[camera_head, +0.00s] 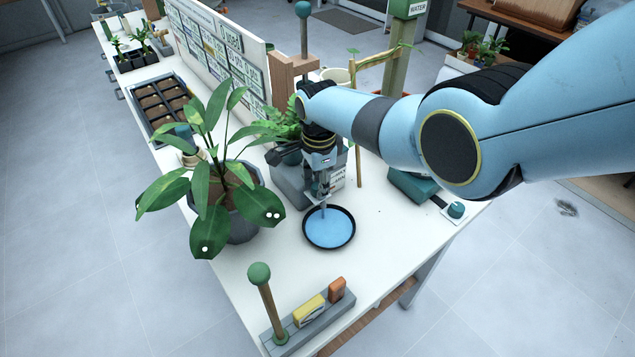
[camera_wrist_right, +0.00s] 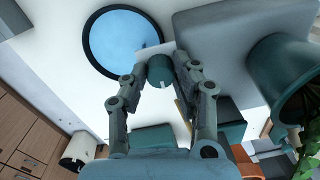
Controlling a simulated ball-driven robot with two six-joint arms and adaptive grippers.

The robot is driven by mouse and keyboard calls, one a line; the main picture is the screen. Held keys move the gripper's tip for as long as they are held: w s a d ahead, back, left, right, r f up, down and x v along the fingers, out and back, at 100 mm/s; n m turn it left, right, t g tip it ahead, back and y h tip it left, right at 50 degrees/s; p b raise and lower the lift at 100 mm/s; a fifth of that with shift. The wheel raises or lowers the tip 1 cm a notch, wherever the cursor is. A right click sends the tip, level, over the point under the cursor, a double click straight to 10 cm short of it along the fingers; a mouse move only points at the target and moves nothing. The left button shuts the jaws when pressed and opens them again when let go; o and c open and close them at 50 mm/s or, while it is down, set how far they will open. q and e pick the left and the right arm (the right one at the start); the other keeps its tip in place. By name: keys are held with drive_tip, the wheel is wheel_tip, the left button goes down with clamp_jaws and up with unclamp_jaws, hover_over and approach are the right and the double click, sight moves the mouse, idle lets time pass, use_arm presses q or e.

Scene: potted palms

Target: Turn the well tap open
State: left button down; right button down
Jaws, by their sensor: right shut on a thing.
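The well tap shows in the right wrist view as a short teal knob (camera_wrist_right: 160,70) with a white mark, in front of a small white plate. My right gripper (camera_head: 324,192) reaches down beside a grey block (camera_head: 292,188) on the white table. In the wrist view its two fingertips (camera_wrist_right: 161,80) are closed on the sides of the knob. In the head view the gripper hides the knob. A round dark-rimmed dish (camera_head: 329,248) of blue water lies just in front of the gripper. My left gripper is not in view.
A leafy plant in a grey pot (camera_head: 240,224) stands close left of the gripper. A rack with a green-topped post (camera_head: 268,300) and sponges is at the front edge. Another teal knob (camera_head: 456,210) sits at the right edge. The table between dish and right edge is clear.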

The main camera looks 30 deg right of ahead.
drive_tip(key=shift+w, duration=0.1)
drive_tip(key=c, duration=1)
unclamp_jaws()
drive_tip(key=r, duration=1.2)
drive_tip(key=shift+s, duration=0.3)
